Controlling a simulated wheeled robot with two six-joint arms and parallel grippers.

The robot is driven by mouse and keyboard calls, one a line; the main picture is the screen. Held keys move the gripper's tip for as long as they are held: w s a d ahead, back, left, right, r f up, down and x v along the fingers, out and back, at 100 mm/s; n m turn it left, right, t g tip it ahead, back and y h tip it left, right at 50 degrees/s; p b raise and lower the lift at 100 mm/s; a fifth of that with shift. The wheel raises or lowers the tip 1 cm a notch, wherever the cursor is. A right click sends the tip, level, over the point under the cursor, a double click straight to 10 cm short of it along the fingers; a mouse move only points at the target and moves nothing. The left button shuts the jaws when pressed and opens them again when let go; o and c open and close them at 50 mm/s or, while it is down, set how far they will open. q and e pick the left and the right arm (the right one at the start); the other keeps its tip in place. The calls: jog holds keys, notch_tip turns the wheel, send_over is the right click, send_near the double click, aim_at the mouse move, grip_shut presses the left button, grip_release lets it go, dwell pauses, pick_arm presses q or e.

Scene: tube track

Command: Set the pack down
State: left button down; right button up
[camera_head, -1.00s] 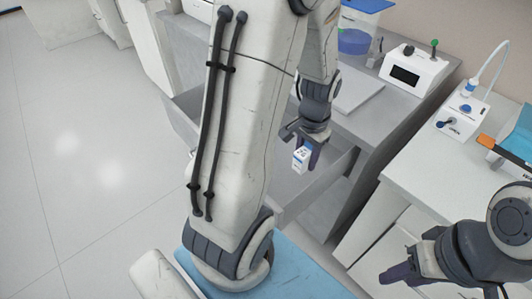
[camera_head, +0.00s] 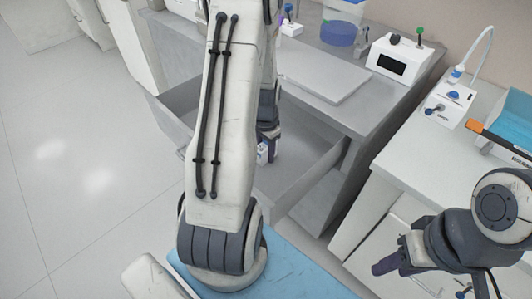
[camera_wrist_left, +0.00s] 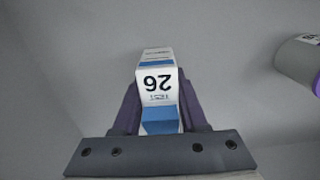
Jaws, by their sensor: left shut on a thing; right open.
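In the head view, the pack (camera_head: 263,153) shows as a small pale patch below my left gripper (camera_head: 268,140), partly hidden by my arm. It is over or inside the open grey drawer (camera_head: 312,180); I cannot tell whether it touches the floor of it. My right gripper (camera_head: 392,262) is open and empty at the lower right.
In the left wrist view, a grey cylinder with a purple rim (camera_wrist_left: 301,62) lies right of the pack. A grey board (camera_head: 325,75) and a white device with a dark screen (camera_head: 397,60) are on the counter. A white cabinet (camera_head: 405,180) stands at the right.

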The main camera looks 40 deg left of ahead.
pick_arm(q)
jog(key=shift+f, duration=0.2)
jog(key=shift+c, duration=2.2)
grip_release()
